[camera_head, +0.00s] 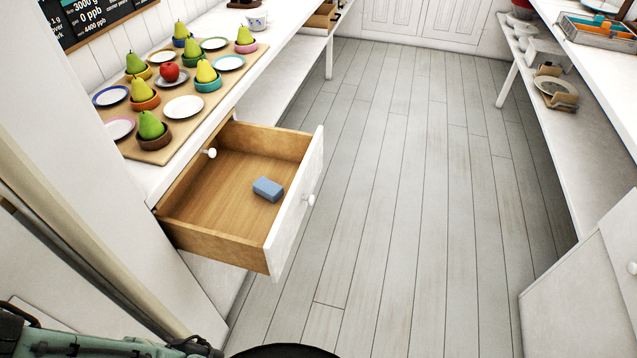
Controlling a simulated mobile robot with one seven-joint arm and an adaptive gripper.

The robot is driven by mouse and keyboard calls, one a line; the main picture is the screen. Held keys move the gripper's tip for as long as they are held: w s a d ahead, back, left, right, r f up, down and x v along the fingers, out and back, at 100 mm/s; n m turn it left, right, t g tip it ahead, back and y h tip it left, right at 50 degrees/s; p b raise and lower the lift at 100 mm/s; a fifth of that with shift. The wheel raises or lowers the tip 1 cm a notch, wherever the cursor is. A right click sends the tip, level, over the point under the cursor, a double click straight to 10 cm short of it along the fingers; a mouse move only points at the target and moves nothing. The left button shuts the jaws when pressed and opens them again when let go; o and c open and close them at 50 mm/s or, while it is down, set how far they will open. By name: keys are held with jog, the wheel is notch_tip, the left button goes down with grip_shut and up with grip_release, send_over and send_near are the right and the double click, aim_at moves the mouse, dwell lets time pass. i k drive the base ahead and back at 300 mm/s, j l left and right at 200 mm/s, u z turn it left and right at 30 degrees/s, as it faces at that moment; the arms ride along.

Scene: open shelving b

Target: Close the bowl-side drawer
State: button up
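A wooden drawer with a white front (297,212) stands pulled out from under the left counter, over the floor. Its round white knob (311,200) is on the outer face. A blue block (268,189) lies inside on the drawer bottom, towards the front. Another white knob (210,153) shows at the counter's edge above the drawer's back; what it belongs to is unclear. Parts of my green and black arm show at the bottom left, well apart from the drawer. My gripper cannot be made out in this view.
On the left counter, small coloured bowls with pears, a red apple (169,72) and several plates stand on a brown board (157,155). A cup (257,20) stands farther back. Right shelving holds a crate (601,36) and dishes. The grey plank floor (410,200) between is clear.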

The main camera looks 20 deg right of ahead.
aim_at(214, 212)
jog(key=i+l, duration=0.4)
jog(key=k+l+z, duration=0.15)
jog(key=l, duration=0.15)
jog(key=k+l+z, duration=0.1)
jog(key=l, duration=0.25)
jog(key=k+l+z, duration=0.15)
jog(key=l, duration=0.15)
